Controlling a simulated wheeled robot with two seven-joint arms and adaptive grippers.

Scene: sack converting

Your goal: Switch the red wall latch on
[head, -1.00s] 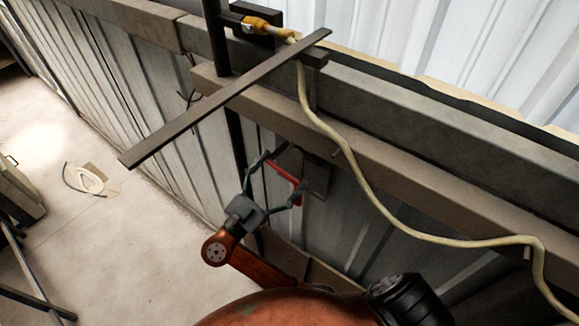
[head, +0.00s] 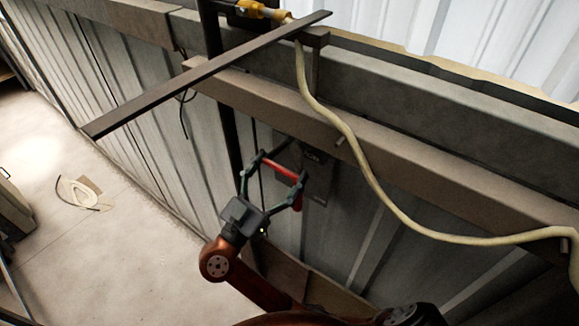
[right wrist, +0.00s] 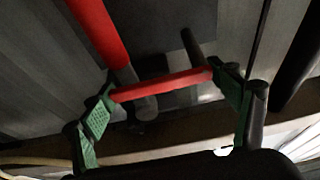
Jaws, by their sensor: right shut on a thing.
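The red wall latch (head: 281,169) sits on a dark plate (head: 318,183) on the corrugated wall, below the brown beam. My right gripper (head: 283,170) is around its red crossbar, with one finger at each end. In the right wrist view the red crossbar (right wrist: 160,87) spans between the green pads of my right gripper (right wrist: 163,89), and a second, thicker red bar (right wrist: 97,30) of the latch runs up to the top edge. Part of the latch is hidden behind the right finger in the head view. My left gripper is not in view.
A brown beam (head: 400,165) runs along the wall above the latch. A pale hose (head: 365,180) hangs over it to the right. A long flat bar (head: 205,72) juts out at upper left, near a dark upright pole (head: 228,135). Floor at left is mostly clear.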

